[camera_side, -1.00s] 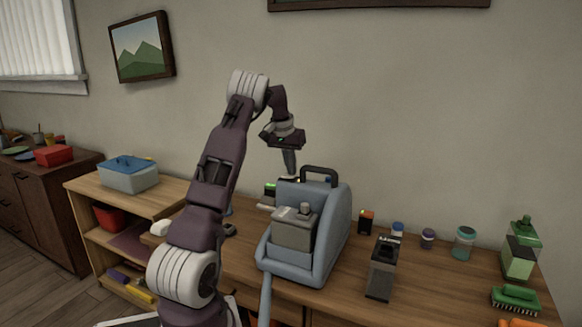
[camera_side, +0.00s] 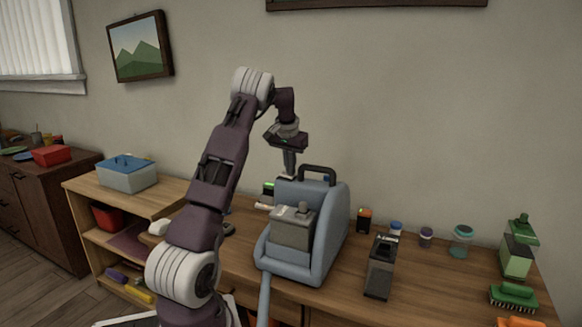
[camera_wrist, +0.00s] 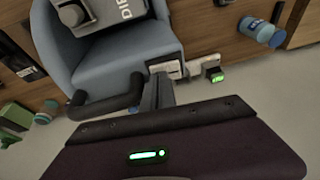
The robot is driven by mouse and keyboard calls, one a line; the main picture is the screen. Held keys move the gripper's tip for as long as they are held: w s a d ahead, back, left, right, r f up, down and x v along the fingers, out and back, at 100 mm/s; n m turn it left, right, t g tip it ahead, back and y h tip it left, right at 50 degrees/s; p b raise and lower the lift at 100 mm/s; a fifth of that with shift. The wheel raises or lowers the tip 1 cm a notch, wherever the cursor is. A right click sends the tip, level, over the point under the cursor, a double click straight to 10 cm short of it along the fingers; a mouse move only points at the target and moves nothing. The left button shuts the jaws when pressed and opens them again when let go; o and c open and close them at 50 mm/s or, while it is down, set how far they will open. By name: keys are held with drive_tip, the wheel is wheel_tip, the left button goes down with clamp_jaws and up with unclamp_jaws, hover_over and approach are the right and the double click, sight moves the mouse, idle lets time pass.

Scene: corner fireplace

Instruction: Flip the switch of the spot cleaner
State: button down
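The spot cleaner (camera_side: 337,225) is a blue-grey machine with a black handle and a grey tank, upright on the wooden worktop. In the wrist view its blue body (camera_wrist: 125,55) fills the upper left, with the tank lettering cut off. A pale plate (camera_wrist: 168,69), which looks like the switch, sits at the body's edge. My gripper (camera_side: 289,172) points down behind the handle, over the cleaner's rear left. In the wrist view its fingers (camera_wrist: 158,92) appear together and empty, beside the plate. I cannot tell whether they touch it.
The black handle (camera_side: 318,171) stands close to the right of my gripper. A small green-lit device (camera_wrist: 214,75) and a white piece (camera_wrist: 205,60) lie close by. A dark box (camera_side: 381,268), several jars and a green brush (camera_side: 513,297) stand to the right. The wall is behind.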

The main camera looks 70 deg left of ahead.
wheel_tip(320, 180, up, 4)
drive_tip(key=shift+w+f, duration=0.1)
drive_tip(key=shift+f, duration=0.15)
drive_tip(key=w+d+v, duration=0.1)
drive_tip(key=w+v, duration=0.1)
drive_tip(key=v, duration=0.8)
drive_tip(key=s+d+r+m+t+h, duration=0.1)
drive_tip(key=d+r+m, duration=0.15)
drive_tip(key=d, duration=1.15)
drive_tip(key=s+d+r+m+t+h, duration=0.1)
drive_tip(key=d+r+t, duration=0.15)
drive_tip(key=d, duration=1.25)
drive_tip(key=s+d+f+m, duration=0.2)
drive_tip(key=s+d+f, duration=0.3)
drive_tip(key=s+d, duration=0.3)
drive_tip(key=s+d+f+m+h, duration=0.1)
drive_tip(key=s+d+f+m, duration=0.2)
drive_tip(key=s+d, duration=0.6)
drive_tip(key=shift+f, duration=0.85)
drive_tip(key=shift+a, duration=0.1)
